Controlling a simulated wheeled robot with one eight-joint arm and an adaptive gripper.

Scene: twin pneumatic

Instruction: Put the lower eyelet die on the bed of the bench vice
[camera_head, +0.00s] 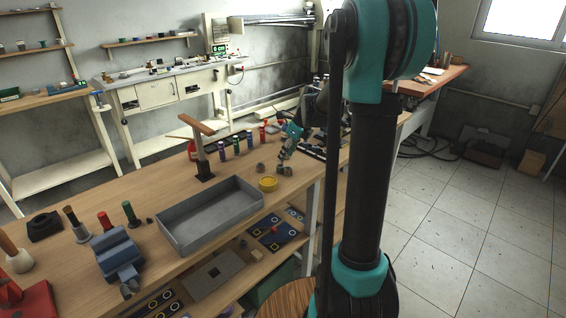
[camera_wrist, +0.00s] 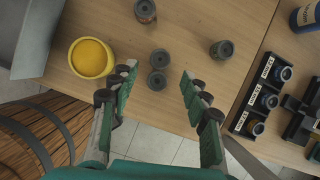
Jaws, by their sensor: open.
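My gripper (camera_wrist: 158,76) is open and empty over the wooden bench, fingers pointing down at the bench top. Two small dark round pieces, a far one (camera_wrist: 160,59) and a near one (camera_wrist: 156,80), lie close together between the fingertips in the wrist view. Two similar dark pieces stand apart, one at the top (camera_wrist: 145,10) and one at the right (camera_wrist: 222,49). I cannot tell which is the lower eyelet die. In the head view my gripper (camera_head: 283,157) is above the bench's right part. The blue-grey bench vice (camera_head: 118,252) stands at the bench's left front, away from my gripper.
A yellow pot (camera_wrist: 91,57) stands left of the pieces. A grey metal tray (camera_head: 172,231) lies between them and the vice. A black rack with labelled slots (camera_wrist: 240,122) is at the right. Several bottles (camera_head: 236,146) and a hammer-like post (camera_head: 203,165) stand behind the tray.

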